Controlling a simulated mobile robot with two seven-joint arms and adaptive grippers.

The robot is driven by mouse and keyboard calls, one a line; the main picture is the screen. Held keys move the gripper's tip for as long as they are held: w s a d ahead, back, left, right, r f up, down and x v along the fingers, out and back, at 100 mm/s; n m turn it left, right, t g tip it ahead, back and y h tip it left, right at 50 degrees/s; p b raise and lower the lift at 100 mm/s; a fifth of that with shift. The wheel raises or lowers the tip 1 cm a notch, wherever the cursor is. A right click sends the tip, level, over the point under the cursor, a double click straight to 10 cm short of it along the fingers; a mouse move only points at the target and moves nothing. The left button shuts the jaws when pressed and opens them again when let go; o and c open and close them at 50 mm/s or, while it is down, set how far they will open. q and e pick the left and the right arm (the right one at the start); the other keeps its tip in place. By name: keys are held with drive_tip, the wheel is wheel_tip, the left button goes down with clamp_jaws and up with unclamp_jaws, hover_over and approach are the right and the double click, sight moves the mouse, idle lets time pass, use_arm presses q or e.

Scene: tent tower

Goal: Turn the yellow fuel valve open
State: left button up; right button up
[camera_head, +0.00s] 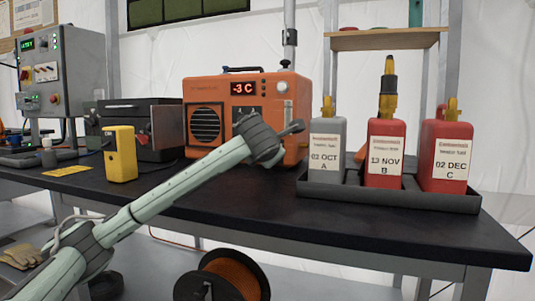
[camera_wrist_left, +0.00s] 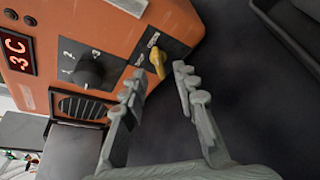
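The orange heater (camera_head: 205,92) stands on the dark table, its display reading -3 C. The yellow fuel valve (camera_wrist_left: 157,62) sits on a dark plate on the heater's front in the left wrist view, beside a black numbered dial (camera_wrist_left: 88,71). In the head view the valve is hidden behind my left arm. My left gripper (camera_wrist_left: 160,73) is open, its two fingertips on either side of the valve in that view. I cannot tell whether they touch it. In the head view my left gripper (camera_head: 291,130) is in front of the heater's right side. My right gripper is not in view.
A black tray (camera_head: 390,197) right of the heater holds a grey jug (camera_head: 325,135) and two red jugs (camera_head: 385,133). A yellow device (camera_head: 119,155) and dark case (camera_head: 150,112) stand left. The table front is clear. A reel (camera_head: 225,275) is below.

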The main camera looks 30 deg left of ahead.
use_arm(q)
drive_tip(key=v, duration=1)
drive_tip(key=shift+s, duration=0.1)
